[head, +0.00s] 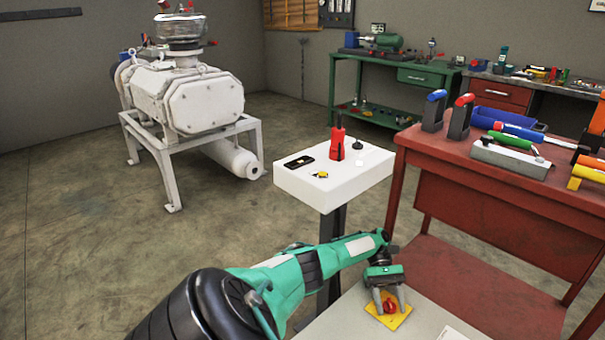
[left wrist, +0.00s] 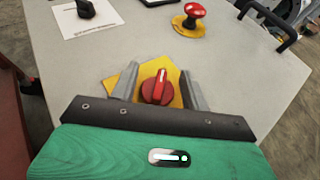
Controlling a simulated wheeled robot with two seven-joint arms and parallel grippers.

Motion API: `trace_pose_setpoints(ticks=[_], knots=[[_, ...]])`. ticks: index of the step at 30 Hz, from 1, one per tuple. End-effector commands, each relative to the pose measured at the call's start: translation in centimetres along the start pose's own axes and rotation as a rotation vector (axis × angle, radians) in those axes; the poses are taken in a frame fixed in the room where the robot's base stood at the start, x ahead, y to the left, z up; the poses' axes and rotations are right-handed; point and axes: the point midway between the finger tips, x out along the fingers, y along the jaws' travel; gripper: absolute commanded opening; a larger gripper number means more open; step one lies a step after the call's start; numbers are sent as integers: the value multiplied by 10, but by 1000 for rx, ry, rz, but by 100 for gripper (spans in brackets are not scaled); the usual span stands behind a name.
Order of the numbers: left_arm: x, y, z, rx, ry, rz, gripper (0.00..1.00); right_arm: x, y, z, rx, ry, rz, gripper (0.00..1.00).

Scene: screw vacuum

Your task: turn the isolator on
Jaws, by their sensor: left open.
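The isolator is a red rotary knob on a yellow plate. It shows in the head view (head: 389,306) and in the left wrist view (left wrist: 156,89), its raised grip pointing roughly up the picture, tilted slightly right. The yellow plate (head: 396,320) lies on a grey panel top (head: 440,318). My left gripper (head: 391,303) is open over the plate, with one finger on each side of the knob. In the left wrist view the fingers (left wrist: 158,78) stand left and right of the knob with gaps visible. I cannot tell how close the fingertips are to the plate.
In the left wrist view, a red mushroom button (left wrist: 194,10) sits farther along the panel, a black knob (left wrist: 86,8) is at upper left and a black handle (left wrist: 268,20) at right. A white pedestal (head: 325,185) and red workbench (head: 490,190) stand beyond the panel.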

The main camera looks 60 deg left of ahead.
Motion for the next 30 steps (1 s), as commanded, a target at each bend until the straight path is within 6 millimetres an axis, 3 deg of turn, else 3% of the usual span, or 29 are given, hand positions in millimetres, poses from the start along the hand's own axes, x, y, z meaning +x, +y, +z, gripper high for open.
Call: trace_pose_setpoints(ticks=[17,30], knots=[[1,-1,0,-79,-2,193,47,10,0,-6,0,0,0,43],[1,-2,1,-204,0,490,47,24,-1,-14,0,0,0,43]])
